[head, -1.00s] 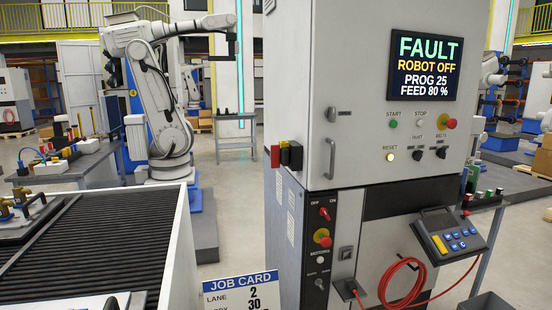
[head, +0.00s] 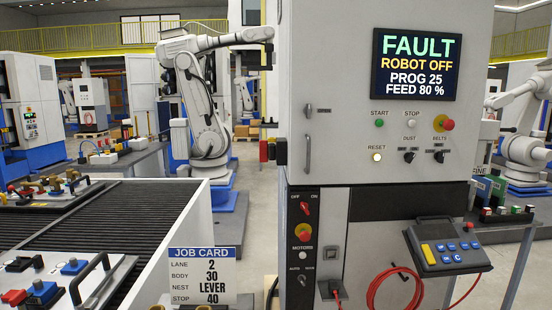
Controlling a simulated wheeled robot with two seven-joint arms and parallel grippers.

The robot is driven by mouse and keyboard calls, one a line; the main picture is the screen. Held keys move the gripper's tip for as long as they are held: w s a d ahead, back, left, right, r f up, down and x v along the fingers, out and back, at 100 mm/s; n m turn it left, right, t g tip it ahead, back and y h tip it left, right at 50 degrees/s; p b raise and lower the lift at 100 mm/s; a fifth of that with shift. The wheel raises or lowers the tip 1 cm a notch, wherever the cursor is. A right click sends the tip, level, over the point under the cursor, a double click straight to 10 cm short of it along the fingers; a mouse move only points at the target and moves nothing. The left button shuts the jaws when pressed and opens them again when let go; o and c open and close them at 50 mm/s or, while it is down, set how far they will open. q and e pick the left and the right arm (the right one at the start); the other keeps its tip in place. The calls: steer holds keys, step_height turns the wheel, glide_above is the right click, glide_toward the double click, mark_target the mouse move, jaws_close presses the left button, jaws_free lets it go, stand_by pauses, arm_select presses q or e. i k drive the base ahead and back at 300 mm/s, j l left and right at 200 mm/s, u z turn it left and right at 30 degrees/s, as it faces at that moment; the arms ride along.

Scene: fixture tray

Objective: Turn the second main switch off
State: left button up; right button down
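A grey control cabinet (head: 330,110) fills the middle right of the head view. On its lower black panel a red switch knob (head: 304,208) sits under the labels OFF and ON. Its handle lies at a slant, and I cannot tell surely which label it points to. A red and black switch-like part (head: 273,151) sticks out from the cabinet's left side, seen edge-on, so its setting is hidden. The cabinet's screen (head: 416,64) reads FAULT, ROBOT OFF, PROG 25, FEED 80 %. Neither of my grippers is in view.
A pendant (head: 448,246) with a red cable juts out at right. A job card (head: 202,274) stands before the cabinet. A ribbed conveyor (head: 85,235) with fixture trays (head: 60,285) occupies the left.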

mark_target(267, 152)
steer(key=i+l+u, duration=0.1)
steer(key=l, duration=0.3)
steer(key=i+l+u, duration=0.15)
steer(key=l, duration=0.25)
steer(key=i+l+u, duration=0.1)
steer(key=l, duration=0.3)
steer(key=i+l+u, duration=0.1)
steer(key=l, duration=0.35)
